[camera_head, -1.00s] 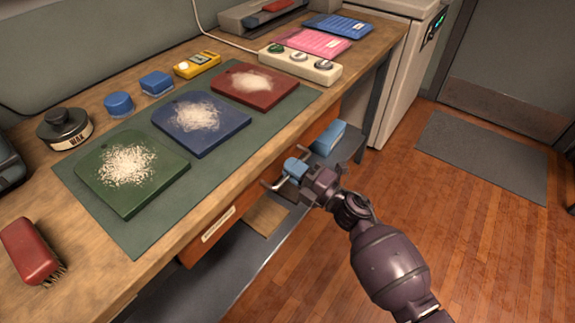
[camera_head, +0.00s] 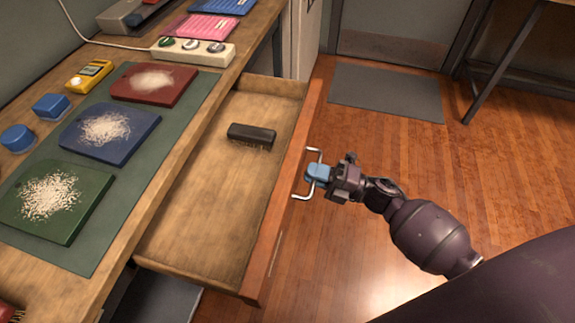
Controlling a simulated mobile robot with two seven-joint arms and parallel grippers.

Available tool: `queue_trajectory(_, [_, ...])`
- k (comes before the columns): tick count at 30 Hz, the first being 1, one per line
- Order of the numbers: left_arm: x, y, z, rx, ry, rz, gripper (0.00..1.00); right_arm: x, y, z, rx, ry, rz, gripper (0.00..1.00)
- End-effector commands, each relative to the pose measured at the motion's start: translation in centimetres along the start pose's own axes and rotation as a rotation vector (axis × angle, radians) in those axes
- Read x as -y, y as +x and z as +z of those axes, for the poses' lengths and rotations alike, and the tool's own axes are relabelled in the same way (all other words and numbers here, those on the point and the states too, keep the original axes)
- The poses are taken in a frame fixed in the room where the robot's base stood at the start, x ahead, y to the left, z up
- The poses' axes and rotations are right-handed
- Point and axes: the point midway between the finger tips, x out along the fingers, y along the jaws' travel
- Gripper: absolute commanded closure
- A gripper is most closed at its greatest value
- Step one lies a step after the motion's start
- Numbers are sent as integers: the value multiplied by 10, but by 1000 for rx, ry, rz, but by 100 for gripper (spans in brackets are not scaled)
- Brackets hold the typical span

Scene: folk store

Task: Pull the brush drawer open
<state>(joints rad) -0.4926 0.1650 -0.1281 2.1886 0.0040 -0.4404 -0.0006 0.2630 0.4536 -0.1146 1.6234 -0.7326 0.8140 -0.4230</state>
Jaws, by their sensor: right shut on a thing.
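The brush drawer (camera_head: 205,205) stands pulled well out from under the workbench. Its inside is bare wood apart from a dark brush (camera_head: 251,134) lying toward the far end with its bristles down. The reddish drawer front (camera_head: 283,190) faces right and carries a metal bar handle (camera_head: 303,194). My right gripper (camera_head: 317,174) has blue fingertips and is shut on the middle of that handle, outside the drawer front. My left gripper is not in view.
The workbench holds a green mat (camera_head: 150,175) with a green board (camera_head: 52,203), a blue board (camera_head: 106,131) and a red board (camera_head: 153,83). A white switch box (camera_head: 193,50) stands behind them. Wooden floor (camera_head: 400,155) to the right is clear, with a grey floor mat (camera_head: 386,94).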

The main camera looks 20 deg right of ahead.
Motion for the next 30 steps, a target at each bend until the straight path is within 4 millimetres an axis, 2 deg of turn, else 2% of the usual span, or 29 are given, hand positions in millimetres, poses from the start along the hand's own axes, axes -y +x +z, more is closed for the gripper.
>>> queue_trajectory(3, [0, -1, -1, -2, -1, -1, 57, -4, -19, 0, 1, 0, -1, 100])
queue_trajectory(9, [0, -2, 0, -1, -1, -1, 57, -7, -37, 0, 0, 0, 0, 100])
queue_trajectory(24, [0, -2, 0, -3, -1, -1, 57, -8, -42, 0, 1, 0, 0, 100])
queue_trajectory(25, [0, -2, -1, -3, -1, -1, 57, -8, -42, 0, 1, 0, 0, 83])
queue_trajectory(29, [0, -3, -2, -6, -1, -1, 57, -8, -42, 0, 0, 0, 0, 63])
queue_trajectory(30, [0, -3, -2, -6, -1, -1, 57, -8, -42, 0, 0, 0, 0, 63])
